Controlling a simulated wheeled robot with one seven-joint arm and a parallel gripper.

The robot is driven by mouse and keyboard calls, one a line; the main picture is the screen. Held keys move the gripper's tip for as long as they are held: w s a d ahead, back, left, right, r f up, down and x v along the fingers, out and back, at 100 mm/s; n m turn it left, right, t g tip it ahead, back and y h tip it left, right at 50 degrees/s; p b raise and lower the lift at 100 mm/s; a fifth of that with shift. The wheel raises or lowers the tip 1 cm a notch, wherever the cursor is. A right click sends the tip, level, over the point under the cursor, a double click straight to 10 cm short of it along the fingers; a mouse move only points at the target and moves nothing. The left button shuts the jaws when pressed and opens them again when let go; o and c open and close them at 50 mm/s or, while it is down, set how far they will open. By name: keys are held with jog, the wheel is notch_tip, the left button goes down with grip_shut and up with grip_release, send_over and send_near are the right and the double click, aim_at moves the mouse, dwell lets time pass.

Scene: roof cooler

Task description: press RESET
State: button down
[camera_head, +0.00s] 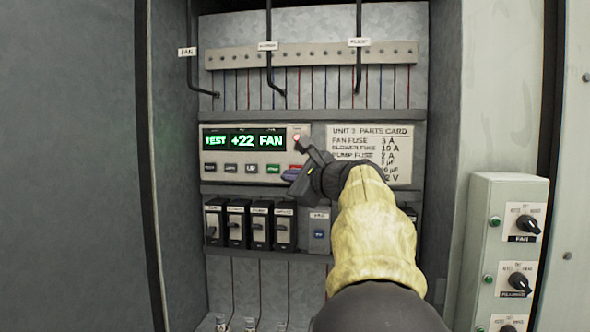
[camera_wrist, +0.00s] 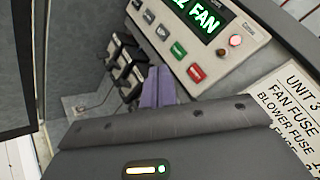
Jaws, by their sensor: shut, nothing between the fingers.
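The control panel (camera_head: 222,138) has a green display (camera_head: 243,140) reading "TEST +22 FAN" and a row of small buttons under it. A green button (camera_head: 273,169) and a red button at the right end show; the red button (camera_wrist: 196,73) is clearer in the wrist view, beside the green button (camera_wrist: 178,50). I cannot read which one is marked RESET. My gripper (camera_head: 291,175) is shut and empty, its purple fingertips in front of the panel's lower right end. The fingers (camera_wrist: 158,86) also show in the wrist view, near the red button; I cannot tell whether they touch the panel.
A red lamp (camera_head: 297,137) sits at the panel's upper right. Several black fuse switches (camera_head: 260,224) stand in a row below. A parts card (camera_head: 375,148) is to the right, partly behind my arm. A grey box with black knobs (camera_head: 482,238) stands outside the cabinet at right.

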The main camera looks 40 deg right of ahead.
jog(key=w+d+p, duration=0.4)
jog(key=w+d, duration=0.1)
jog(key=d, duration=0.1)
dwell(0.3)
jog(key=shift+w+d, duration=0.15)
dwell(1.8)
jog(key=shift+w+d, duration=0.2)
jog(key=shift+d, duration=0.05)
jog(key=shift+w+d+p, duration=0.2)
jog(key=shift+d+p, duration=0.05)
jog(key=shift+p, duration=0.1)
dwell(0.8)
jog(key=shift+s+a, duration=0.1)
jog(key=shift+s+a+b, duration=0.4)
jog(key=shift+a+b, duration=0.1)
jog(key=shift+b, duration=0.1)
dwell(0.3)
